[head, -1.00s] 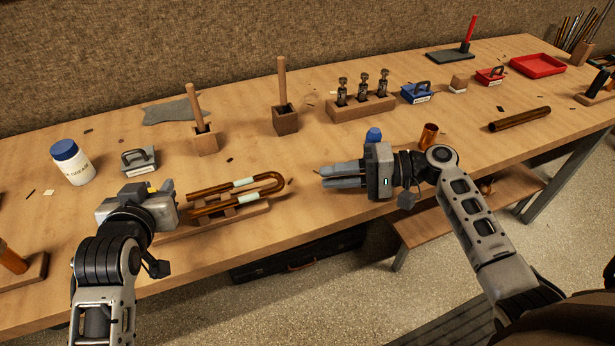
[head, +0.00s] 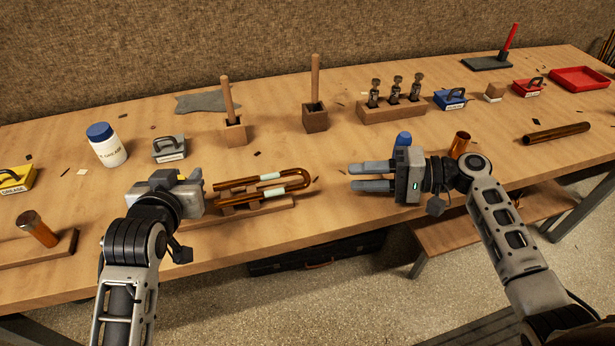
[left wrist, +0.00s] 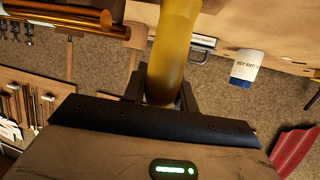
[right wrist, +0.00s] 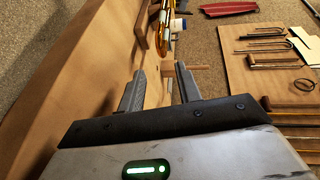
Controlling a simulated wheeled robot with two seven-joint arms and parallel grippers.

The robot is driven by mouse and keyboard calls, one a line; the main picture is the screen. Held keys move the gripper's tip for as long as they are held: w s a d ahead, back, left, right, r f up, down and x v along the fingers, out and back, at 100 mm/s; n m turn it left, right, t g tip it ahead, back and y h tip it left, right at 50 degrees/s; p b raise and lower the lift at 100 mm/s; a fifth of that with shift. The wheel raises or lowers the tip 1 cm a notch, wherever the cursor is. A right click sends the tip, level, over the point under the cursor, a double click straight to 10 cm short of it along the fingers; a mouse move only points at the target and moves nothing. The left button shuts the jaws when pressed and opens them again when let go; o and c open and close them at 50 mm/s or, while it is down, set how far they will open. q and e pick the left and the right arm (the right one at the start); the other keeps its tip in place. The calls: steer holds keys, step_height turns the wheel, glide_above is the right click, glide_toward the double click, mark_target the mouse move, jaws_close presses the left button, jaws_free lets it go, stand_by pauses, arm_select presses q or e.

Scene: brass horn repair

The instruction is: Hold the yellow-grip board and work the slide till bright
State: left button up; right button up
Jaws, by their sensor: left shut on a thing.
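The U-shaped copper-brown slide (head: 300,178) lies on a low wooden cradle (head: 262,207) near the table's front edge, with pale bands on its tubes. My left gripper (head: 198,185) is at the slide's open left end. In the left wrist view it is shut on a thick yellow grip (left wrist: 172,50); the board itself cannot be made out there. Whether it touches the slide is hidden. My right gripper (head: 365,177) is open and empty, to the right of the slide's bend and apart from it. The slide also shows in the right wrist view (right wrist: 163,25).
A yellow block (head: 14,180) with a black handle sits at the left edge. A grease jar (head: 107,146) and a grey handled block (head: 169,148) stand behind my left gripper. Wooden holders with upright sticks stand behind the slide. A copper cup (head: 460,143) stands by my right arm.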

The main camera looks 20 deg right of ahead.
mark_target(307, 177)
steer(key=x, duration=1.1)
steer(key=shift+c, duration=0.3)
jaws_close()
